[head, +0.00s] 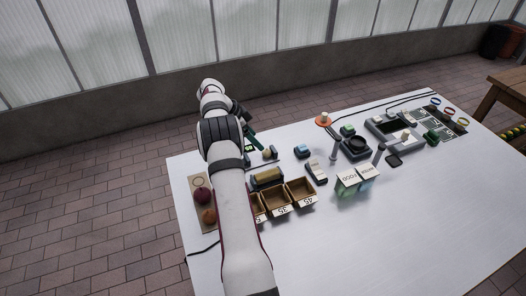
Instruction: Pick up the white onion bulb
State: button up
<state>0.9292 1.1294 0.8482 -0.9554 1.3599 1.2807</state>
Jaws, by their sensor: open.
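My gripper (259,139) is at the far left part of the white table, partly hidden behind my own arm; its jaws are open. A small pale, cream-coloured round thing (267,154) is close to it, just below in the picture; it may be the white onion bulb, but it is too small to be sure. I cannot tell whether the jaws touch it. A tan board (195,226) at the left edge holds a dark red bulb (201,195) and an orange-brown bulb (209,216), with a pale round spot (198,181) above them.
Open wooden boxes with number cards (300,191) stand beside my arm. Devices, a grey tray (376,132) and folded cards (347,179) fill the middle. The table's front right (420,230) is clear.

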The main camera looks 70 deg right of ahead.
aim_at(265, 151)
jog(key=x, duration=0.8)
jog(key=shift+w+a+f, duration=0.1)
jog(key=shift+w+f, duration=0.05)
jog(key=shift+f, duration=0.1)
grip_shut()
